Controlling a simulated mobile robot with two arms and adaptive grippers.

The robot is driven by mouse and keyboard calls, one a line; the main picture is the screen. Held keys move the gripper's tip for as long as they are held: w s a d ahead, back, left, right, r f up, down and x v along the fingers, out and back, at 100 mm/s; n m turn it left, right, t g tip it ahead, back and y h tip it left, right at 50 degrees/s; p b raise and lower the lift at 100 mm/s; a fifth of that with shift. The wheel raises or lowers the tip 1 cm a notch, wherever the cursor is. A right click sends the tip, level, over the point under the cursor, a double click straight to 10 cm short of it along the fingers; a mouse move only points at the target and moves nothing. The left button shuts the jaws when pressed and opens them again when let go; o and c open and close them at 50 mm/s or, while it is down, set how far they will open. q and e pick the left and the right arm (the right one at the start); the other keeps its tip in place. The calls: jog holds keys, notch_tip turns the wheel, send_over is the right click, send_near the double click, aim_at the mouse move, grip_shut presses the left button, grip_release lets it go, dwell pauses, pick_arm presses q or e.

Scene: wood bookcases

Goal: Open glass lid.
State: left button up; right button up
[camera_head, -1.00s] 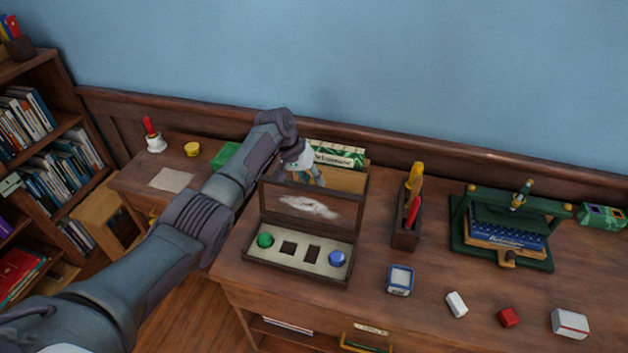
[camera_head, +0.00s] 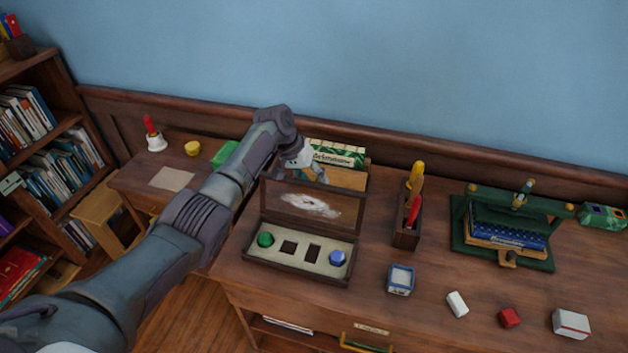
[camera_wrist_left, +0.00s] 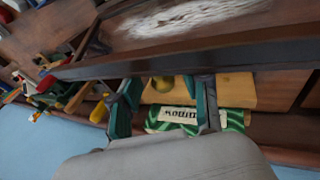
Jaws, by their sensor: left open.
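A shallow wooden box (camera_head: 295,269) sits near the front edge of the desk, with a green gem (camera_head: 265,239) and a blue gem (camera_head: 337,257) at its ends and two dark empty slots between. Its wood-framed glass lid (camera_head: 303,205) stands raised along the back edge, with a white smear on the pane; part of it also shows in the wrist view (camera_wrist_left: 190,18). My left gripper (camera_head: 314,173) is just behind the lid's top edge. In the wrist view its teal fingers (camera_wrist_left: 163,100) are apart with nothing held between them. Contact with the lid cannot be told.
Behind the gripper is a wooden holder with a green-and-white item (camera_head: 338,154). A tool holder (camera_head: 405,238) stands right of the box, and a green press (camera_head: 505,240) farther right. Small blocks and an ink bottle (camera_head: 400,279) lie near the front. Desk between them is clear.

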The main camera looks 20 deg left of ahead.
pick_arm(q)
jog(key=v, duration=1.1)
jog(key=shift+a, duration=0.1)
